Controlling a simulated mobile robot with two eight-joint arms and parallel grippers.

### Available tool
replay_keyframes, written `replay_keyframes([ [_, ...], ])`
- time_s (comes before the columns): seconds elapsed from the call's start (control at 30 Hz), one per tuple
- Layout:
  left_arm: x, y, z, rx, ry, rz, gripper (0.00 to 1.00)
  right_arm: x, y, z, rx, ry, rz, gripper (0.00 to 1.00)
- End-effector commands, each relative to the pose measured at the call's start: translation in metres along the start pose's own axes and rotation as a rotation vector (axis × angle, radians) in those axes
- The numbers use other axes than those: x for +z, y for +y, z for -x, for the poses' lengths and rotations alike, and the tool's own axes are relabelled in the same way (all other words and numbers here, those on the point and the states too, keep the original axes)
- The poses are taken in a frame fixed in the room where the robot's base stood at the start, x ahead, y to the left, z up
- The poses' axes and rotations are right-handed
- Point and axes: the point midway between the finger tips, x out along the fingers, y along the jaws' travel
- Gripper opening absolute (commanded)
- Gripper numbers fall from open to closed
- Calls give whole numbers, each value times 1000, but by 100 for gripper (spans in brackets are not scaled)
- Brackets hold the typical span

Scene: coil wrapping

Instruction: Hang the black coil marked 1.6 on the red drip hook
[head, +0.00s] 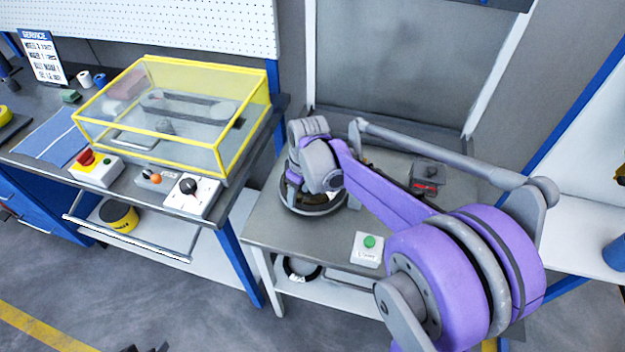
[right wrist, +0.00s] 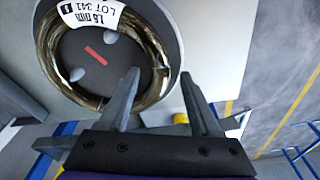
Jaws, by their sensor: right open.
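A wire coil (right wrist: 47,62) lies around a dark round plate (right wrist: 92,75) with a red mark in the right wrist view. Its white label (right wrist: 92,14) reads 1.6 mm, LOT 341; the wire looks dark with brassy highlights. My right gripper (right wrist: 158,77) is open, one fingertip over the inside of the ring and the other outside it. Whether it touches the wire, I cannot tell. In the head view my right wrist hides much of the round plate (head: 318,207) on the grey table. A dark shape at the bottom edge may be my left gripper. I cannot make out the red drip hook.
A green-button box (head: 368,249) and a dark box with a red front (head: 427,178) stand on the table. A black ring (head: 302,269) lies on its lower shelf. Left is a workbench with a yellow-framed clear cover (head: 180,118) and switch boxes.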

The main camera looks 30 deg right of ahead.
Motion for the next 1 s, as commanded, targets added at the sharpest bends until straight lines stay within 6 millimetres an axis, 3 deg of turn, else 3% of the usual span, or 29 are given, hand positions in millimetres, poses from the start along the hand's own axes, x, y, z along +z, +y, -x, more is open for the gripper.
replay_keyframes([
  [0.1, 0, 0, 0, 0, 0, 0, 50, 0, 0, 0, 0, 0, 0, 61],
  [0.43, 0, 0, 0, 0, 0, 0, 50, 0, 0, 1, 0, 0, 0, 1],
  [1.0, 0, 0, 0, 0, 0, 0, 50, 0, 0, 1, 0, 0, 0, 0],
])
